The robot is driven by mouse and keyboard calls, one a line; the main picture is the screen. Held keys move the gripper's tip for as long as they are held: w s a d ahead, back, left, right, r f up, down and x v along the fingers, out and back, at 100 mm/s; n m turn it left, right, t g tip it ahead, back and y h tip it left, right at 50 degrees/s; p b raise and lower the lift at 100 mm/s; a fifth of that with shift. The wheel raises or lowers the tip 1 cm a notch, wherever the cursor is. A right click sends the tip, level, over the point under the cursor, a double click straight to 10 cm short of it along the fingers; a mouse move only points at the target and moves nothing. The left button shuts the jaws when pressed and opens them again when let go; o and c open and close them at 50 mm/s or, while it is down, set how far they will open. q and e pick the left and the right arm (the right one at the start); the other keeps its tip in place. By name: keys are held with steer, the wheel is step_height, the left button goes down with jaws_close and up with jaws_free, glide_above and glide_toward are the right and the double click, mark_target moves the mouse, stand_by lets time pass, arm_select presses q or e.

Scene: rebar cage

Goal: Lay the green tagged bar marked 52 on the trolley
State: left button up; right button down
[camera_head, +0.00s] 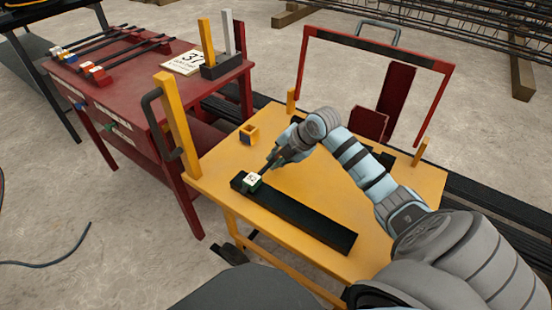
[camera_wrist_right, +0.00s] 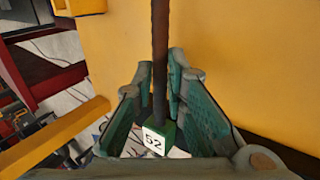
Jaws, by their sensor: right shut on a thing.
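The green tagged bar has a green end block (camera_wrist_right: 168,133) with a white face marked 52, and a dark rod (camera_wrist_right: 159,50) running away from it. My right gripper (camera_wrist_right: 160,95) is shut on this rod close to the block. In the head view the tag (camera_head: 253,180) shows over the left end of a black strip on the yellow trolley (camera_head: 205,180). I cannot tell whether the bar touches the strip. My right gripper (camera_head: 270,163) is low over the trolley, and my arm hides much of the rod. My left gripper is out of view.
A red table (camera_head: 130,95) at the left holds several tagged bars and a card marked 37 (camera_head: 187,62).

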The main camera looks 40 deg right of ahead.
steer(key=shift+r, duration=0.1)
steer(key=c, duration=1.6)
jaws_free()
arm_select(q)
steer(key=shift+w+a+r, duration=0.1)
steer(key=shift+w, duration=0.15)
arm_select(e)
steer(key=shift+s+r+p, duration=0.15)
steer(key=shift+r+p, duration=0.15)
steer(key=shift+r, duration=0.1)
arm_select(q)
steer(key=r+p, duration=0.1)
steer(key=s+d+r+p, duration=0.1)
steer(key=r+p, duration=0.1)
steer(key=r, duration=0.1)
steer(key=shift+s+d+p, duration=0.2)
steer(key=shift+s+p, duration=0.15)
steer(key=shift+p, duration=0.05)
arm_select(e)
steer(key=v, duration=1.1)
steer(key=shift+r, duration=0.1)
